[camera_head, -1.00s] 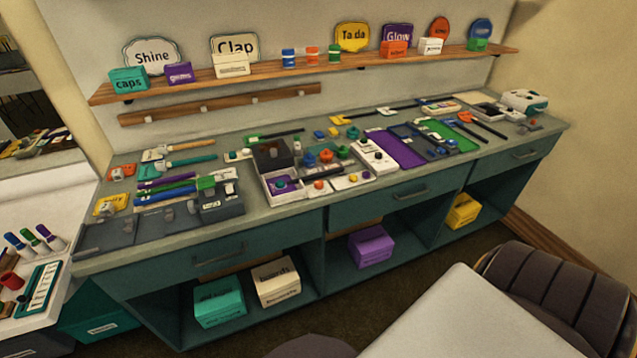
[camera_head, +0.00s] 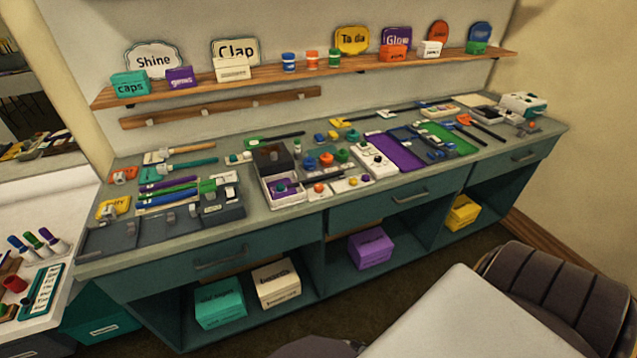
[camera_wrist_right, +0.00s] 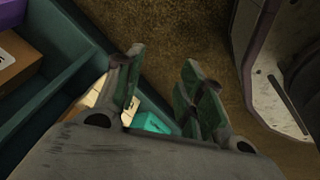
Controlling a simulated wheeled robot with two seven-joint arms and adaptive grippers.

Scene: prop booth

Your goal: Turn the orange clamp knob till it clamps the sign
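Several orange parts lie on the workbench, and I cannot tell for sure which is the clamp knob. An orange clamp-like piece (camera_head: 124,175) lies at the bench's left end. A small round orange knob (camera_head: 320,188) sits on a white block near the front middle. Another orange piece (camera_head: 463,119) is toward the right end. Signs stand on the shelf, among them "Shine" (camera_head: 152,60), "Clap" (camera_head: 235,46) and "Ta da" (camera_head: 352,40). My right gripper (camera_wrist_right: 163,88) is open and empty in the right wrist view, above the floor and lower cabinet. My left gripper is not in view.
The workbench (camera_head: 270,222) is crowded with tools, trays and knobs. Open cubbies below hold a teal box (camera_head: 220,304), a cream box (camera_head: 277,284) and a purple box (camera_head: 370,248). A dark padded chair (camera_head: 560,290) stands at lower right. A side table (camera_head: 45,265) holds markers.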

